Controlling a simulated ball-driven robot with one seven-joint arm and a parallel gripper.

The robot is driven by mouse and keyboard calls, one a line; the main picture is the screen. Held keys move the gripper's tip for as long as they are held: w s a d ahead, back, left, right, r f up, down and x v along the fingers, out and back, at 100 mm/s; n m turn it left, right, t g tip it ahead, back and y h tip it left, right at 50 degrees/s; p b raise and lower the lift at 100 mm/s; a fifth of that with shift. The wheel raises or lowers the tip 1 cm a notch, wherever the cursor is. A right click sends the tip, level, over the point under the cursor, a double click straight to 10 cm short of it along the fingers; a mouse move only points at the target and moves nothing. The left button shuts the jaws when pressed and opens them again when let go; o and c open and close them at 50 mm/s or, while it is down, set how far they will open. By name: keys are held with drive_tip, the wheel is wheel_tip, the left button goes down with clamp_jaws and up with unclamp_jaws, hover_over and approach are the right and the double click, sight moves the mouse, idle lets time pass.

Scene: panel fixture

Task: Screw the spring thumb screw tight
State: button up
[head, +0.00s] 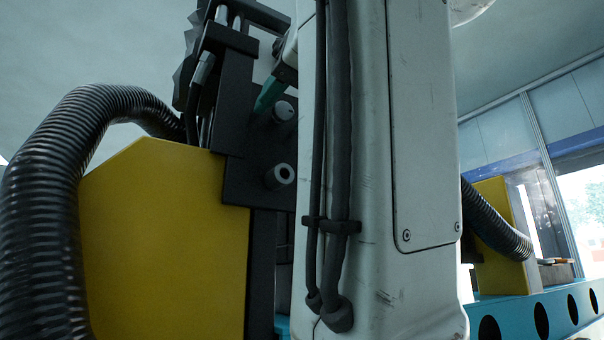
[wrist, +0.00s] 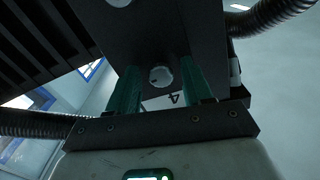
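The spring thumb screw appears to be the grey round knob (wrist: 160,76) on the dark panel (wrist: 145,45). The fingers are apart, with a gap on each side of the knob, so my gripper is open and empty. In the head view a green finger of my gripper (head: 270,92) is beside a grey knob (head: 284,111), likely the same screw. I cannot tell how deep the screw sits.
A second, hollow-ended grey cylinder (head: 280,176) sticks out of the panel lower down. A yellow plate (head: 165,240) and a thick black ribbed hose (head: 45,190) stand to the left. My pale arm hides much of the panel's right side. A blue beam (head: 540,310) is lower right.

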drive_tip(key=shift+b+v, duration=4.3)
drive_tip(key=shift+v, duration=1.1)
